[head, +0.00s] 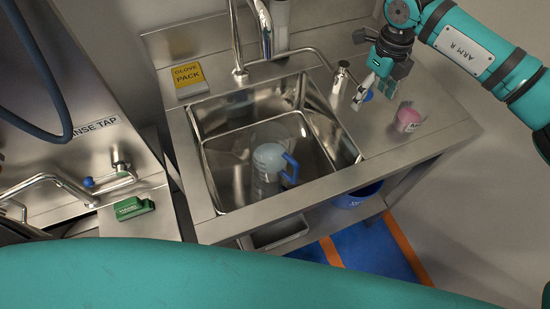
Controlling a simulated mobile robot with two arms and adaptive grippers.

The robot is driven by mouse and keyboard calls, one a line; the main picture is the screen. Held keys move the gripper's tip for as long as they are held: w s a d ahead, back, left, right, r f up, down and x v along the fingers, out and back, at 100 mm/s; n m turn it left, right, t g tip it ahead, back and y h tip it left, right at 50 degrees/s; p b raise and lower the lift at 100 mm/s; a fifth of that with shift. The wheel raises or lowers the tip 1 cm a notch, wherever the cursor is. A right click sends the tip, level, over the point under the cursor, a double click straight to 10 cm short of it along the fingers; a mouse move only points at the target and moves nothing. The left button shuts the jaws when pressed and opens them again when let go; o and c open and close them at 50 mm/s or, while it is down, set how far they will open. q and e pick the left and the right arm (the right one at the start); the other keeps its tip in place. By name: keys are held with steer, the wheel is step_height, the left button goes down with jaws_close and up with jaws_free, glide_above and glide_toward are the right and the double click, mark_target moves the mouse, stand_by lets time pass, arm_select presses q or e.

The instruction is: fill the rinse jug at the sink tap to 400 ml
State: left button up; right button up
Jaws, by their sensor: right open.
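The rinse jug (268,168), pale and translucent with a blue handle, stands in the steel sink basin (215,178). Its fill level and markings cannot be read. A chrome tap (265,28) rises behind the basin; no water stream shows. A chrome valve (341,76) stands right of the basin, with a blue knob (368,96) beside it. My right gripper (376,90) is open above the counter, its fingers around or just over the blue knob; I cannot tell whether they touch it. My left gripper is not in view.
A pink labelled container (408,120) stands close to the right gripper. A yellow glove pack (187,78) lies behind the basin's left corner.

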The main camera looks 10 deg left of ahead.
steer(key=shift+o, duration=0.8)
step_height(320, 180, up, 7)
steer(key=p, duration=0.3)
steer(key=shift+f, duration=0.1)
steer(key=shift+s, duration=0.1)
steer(key=shift+r, duration=0.25)
step_height(320, 180, up, 12)
steer(key=shift+f, duration=0.15)
steer(key=shift+f, duration=0.1)
